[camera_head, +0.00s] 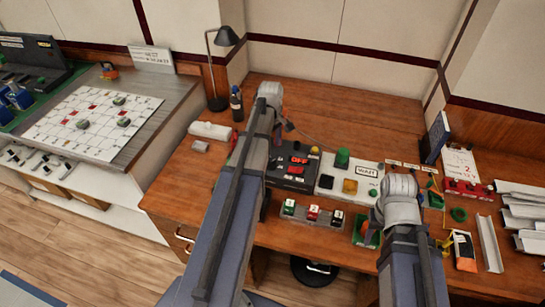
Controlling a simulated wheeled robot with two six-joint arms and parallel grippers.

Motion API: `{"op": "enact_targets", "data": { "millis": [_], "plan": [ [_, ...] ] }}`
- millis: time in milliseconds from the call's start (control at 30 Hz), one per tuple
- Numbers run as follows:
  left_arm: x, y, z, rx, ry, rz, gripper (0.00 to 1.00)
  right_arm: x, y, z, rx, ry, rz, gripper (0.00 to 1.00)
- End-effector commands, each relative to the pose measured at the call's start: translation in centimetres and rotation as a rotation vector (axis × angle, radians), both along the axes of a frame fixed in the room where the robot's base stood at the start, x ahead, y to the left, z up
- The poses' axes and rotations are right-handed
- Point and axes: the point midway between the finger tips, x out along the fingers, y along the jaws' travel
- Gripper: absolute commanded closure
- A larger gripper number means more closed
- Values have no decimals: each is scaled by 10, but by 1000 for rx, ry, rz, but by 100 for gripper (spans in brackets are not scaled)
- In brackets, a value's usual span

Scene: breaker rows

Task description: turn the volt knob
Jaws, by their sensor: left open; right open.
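I cannot make out which part is the volt knob; no label for it is readable. A dark panel (292,168) with a red OFF display and small buttons stands on the wooden desk. Beside it is a white panel (345,186) marked WAIT, with a green knob-like block (342,158) at its back and a yellow button (350,187). My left gripper (284,127) is beyond the dark panel, partly hidden by my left arm. My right gripper (374,222) is by the white panel's right front, mostly hidden by my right arm. Neither visibly holds anything.
A small tray (290,210) with several numbered switches lies in front of the panels. A lamp (222,40) and dark bottle (237,104) stand at the back left. Red parts (468,190) and metal channels (489,244) crowd the right. The desk's back middle (370,120) is clear.

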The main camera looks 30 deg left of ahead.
Motion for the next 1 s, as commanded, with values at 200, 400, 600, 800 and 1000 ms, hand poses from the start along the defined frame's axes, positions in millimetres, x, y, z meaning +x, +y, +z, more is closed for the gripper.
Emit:
{"op": "enact_targets", "data": {
  "millis": [200, 400, 600, 800, 1000],
  "plan": [
    [0, -1, -16, 0, 0, -2, 19, 0, 0, -16, 0, 0, 0, 50],
    [0, -1, -40, 0, 0, -3, 19, 0, 0, -40, 0, 0, 0, 50],
    [0, -1, -66, 0, 0, -4, 19, 0, 0, -66, 0, 0, 0, 50],
    [0, -1, -78, 0, 0, -4, 19, 0, 0, -78, 0, 0, 0, 50],
    [0, -1, -77, 0, 0, -4, 19, 0, 0, -77, 0, 0, 0, 50]
  ]
}}
